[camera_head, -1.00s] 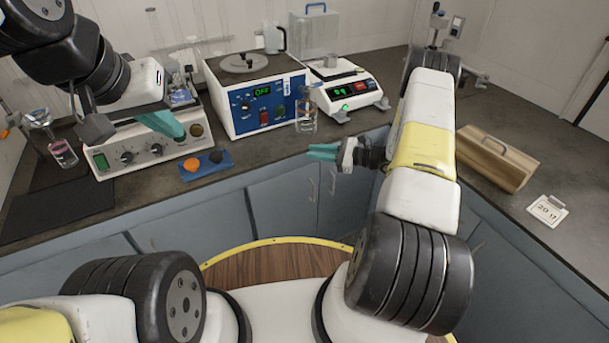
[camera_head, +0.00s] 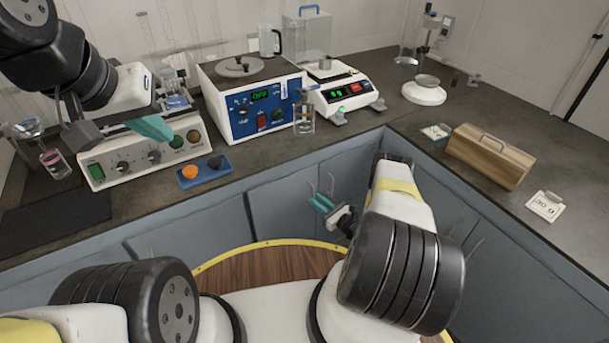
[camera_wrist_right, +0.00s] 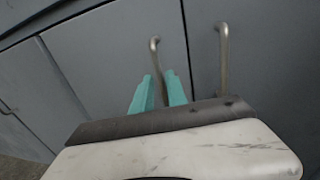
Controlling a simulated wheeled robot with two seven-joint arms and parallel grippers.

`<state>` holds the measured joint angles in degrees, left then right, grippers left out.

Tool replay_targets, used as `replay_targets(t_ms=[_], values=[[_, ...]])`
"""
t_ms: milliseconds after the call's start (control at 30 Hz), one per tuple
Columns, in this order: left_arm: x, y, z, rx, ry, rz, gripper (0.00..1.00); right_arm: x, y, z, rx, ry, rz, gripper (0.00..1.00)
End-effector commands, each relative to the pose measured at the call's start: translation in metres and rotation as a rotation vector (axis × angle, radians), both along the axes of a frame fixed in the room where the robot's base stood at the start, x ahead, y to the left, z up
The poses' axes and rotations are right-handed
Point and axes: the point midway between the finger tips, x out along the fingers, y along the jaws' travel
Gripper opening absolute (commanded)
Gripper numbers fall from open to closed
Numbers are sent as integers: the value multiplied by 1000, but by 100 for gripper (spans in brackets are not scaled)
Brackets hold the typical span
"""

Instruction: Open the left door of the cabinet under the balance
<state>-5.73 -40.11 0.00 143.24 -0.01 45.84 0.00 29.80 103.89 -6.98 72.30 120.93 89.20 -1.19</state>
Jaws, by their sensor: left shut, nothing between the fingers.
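The balance (camera_head: 344,97) is a white device with a lit display on the counter. Below it are the grey left cabinet door (camera_head: 280,208) and right door (camera_head: 352,172), both closed. Their upright bar handles stand side by side; the left handle (camera_wrist_right: 156,52) and right handle (camera_wrist_right: 223,60) show in the right wrist view. My right gripper (camera_head: 321,203) is open in front of the doors, its teal fingers (camera_wrist_right: 159,90) pointing at the left handle. The handle's lower part lies behind the fingers; contact cannot be told. My left gripper (camera_head: 152,128) is shut and empty above the hotplate-like device.
A wooden box (camera_head: 488,157) stands on the right counter. The counter edge overhangs the doors.

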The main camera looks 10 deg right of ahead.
Motion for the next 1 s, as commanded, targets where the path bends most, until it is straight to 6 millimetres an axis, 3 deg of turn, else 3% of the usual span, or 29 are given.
replay_targets(t_ms=[200,533,633,1000], values=[[0,0,0,0,0,0,0,22,14,0,-1,1,2,18],[0,0,0,0,0,0,0,26,16,0,-1,1,0,18],[0,0,0,0,0,0,0,26,16,0,-1,1,0,1],[0,0,0,0,0,0,0,26,16,0,0,0,1,0]])
